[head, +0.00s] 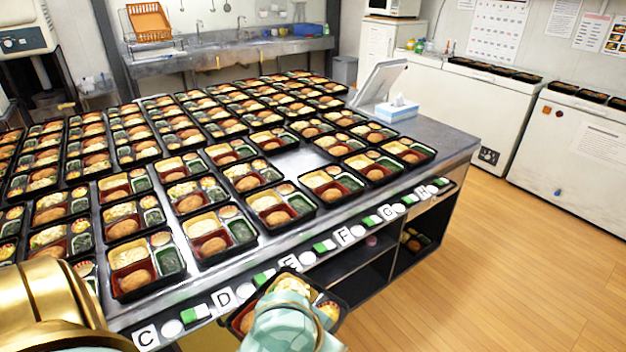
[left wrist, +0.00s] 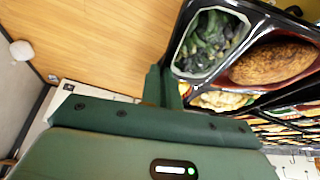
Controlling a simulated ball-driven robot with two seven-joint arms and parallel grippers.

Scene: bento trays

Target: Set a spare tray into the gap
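The gap (head: 299,163) is a bare patch of metal tabletop among the rows of filled trays, near the front right of the table. A spare tray (head: 332,299), black with several food compartments, is in front of the table edge, clear of the tabletop. My left gripper (head: 283,312) is at its near side and appears shut on its rim. In the left wrist view the tray (left wrist: 272,18) shows greens and a brown patty close up, with the green finger against its edge. The fingertips are mostly hidden. My right gripper is not in view.
Filled trays (head: 208,236) crowd the table around the gap. Lettered labels (head: 343,235) run along the front edge, above open shelves. A tissue box (head: 397,108) and a slanted panel (head: 379,82) stand at the far right end. The wooden floor (head: 500,240) on the right is clear.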

